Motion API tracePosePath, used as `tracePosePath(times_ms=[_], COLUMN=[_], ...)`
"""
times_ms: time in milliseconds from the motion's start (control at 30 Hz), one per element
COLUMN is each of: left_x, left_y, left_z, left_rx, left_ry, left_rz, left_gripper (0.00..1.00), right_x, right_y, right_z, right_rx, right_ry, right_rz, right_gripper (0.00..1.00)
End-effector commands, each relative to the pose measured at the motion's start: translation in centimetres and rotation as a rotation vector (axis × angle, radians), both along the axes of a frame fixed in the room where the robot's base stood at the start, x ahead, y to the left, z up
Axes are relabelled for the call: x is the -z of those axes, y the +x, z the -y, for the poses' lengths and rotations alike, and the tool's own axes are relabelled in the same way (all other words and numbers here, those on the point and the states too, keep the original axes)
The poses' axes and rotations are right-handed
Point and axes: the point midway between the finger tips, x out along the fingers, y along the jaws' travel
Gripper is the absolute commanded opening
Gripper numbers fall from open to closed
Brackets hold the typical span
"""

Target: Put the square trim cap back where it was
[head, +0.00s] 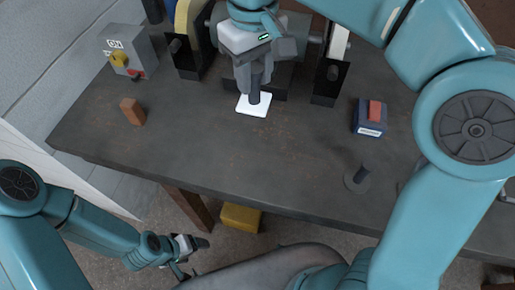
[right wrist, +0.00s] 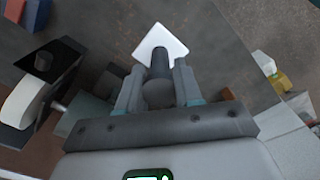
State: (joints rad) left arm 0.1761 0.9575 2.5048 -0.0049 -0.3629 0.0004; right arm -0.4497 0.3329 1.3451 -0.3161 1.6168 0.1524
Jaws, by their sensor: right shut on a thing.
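The square trim cap (head: 252,106) is a thin white square plate with a dark round handle standing up from it. My right gripper (head: 255,84) is shut on the handle from above, with the plate below the fingertips. In the right wrist view the white plate (right wrist: 160,42) shows beyond the fingers, with the dark handle (right wrist: 158,88) between them. The plate is at or close above the bench top; I cannot tell if it touches. My left gripper (head: 191,247) is low in front of the bench, empty, its fingers apart.
The dark bench (head: 220,150) has free room at its middle. A grey control box (head: 132,52), an orange-brown block (head: 132,111), a blue-and-red block (head: 369,117) and a dark disc with a peg (head: 356,180) stand around it. Grinder-like machinery (head: 190,40) is behind; a yellow box (head: 241,218) is below.

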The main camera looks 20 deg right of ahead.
Motion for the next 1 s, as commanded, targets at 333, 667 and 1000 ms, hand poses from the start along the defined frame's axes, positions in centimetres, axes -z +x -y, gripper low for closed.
tracePosePath(times_ms=[333, 667, 1000], left_x=[1.6, 1.8, 2.0], left_y=[0.0, 0.0, 0.0], left_z=[0.0, 0.0, 0.0], left_rx=[0.0, 0.0, 0.0], left_ry=[0.0, 0.0, 0.0], left_rz=[0.0, 0.0, 0.0], left_gripper=[0.75, 0.75, 0.75], right_x=[10.0, 15.1, 19.2], right_y=[-0.1, 0.0, -0.1], right_z=[0.1, 0.3, 0.3], right_rx=[0.001, 0.005, 0.005], right_ry=[-0.002, -0.001, 0.0], right_rz=[-0.007, -0.003, -0.002], right_gripper=[0.02, 0.02, 0.02])
